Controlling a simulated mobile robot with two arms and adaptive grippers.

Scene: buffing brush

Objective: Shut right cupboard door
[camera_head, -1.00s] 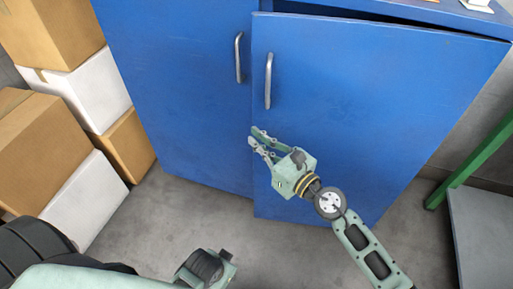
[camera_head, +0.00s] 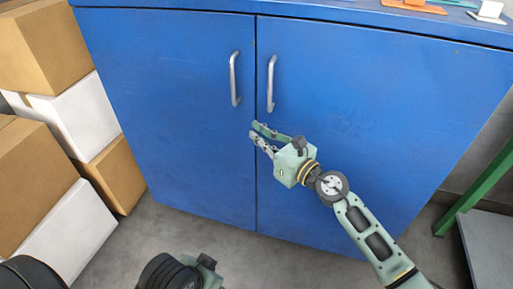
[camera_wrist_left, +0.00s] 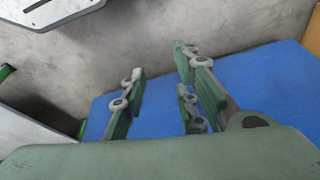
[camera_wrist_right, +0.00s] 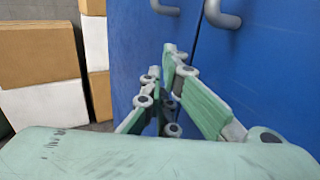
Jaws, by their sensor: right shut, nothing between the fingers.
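The right cupboard door (camera_head: 390,120) is blue with a vertical metal handle (camera_head: 271,84). It lies about flush with the left door (camera_head: 170,100), with only a thin dark seam between them. My right gripper (camera_head: 254,130) is shut and empty, its fingertips at the right door's inner edge below the handle; I cannot tell if they touch. The right wrist view shows its fingers (camera_wrist_right: 168,75) close together before the blue doors. My left gripper (camera_wrist_left: 158,85) shows in the left wrist view with fingers apart and nothing between them.
Stacked brown and white boxes (camera_head: 60,130) stand left of the cupboard. A green-legged stand (camera_head: 478,187) is at the right. Small orange and white items (camera_head: 415,6) lie on the cupboard top. Grey floor (camera_head: 250,262) is clear in front.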

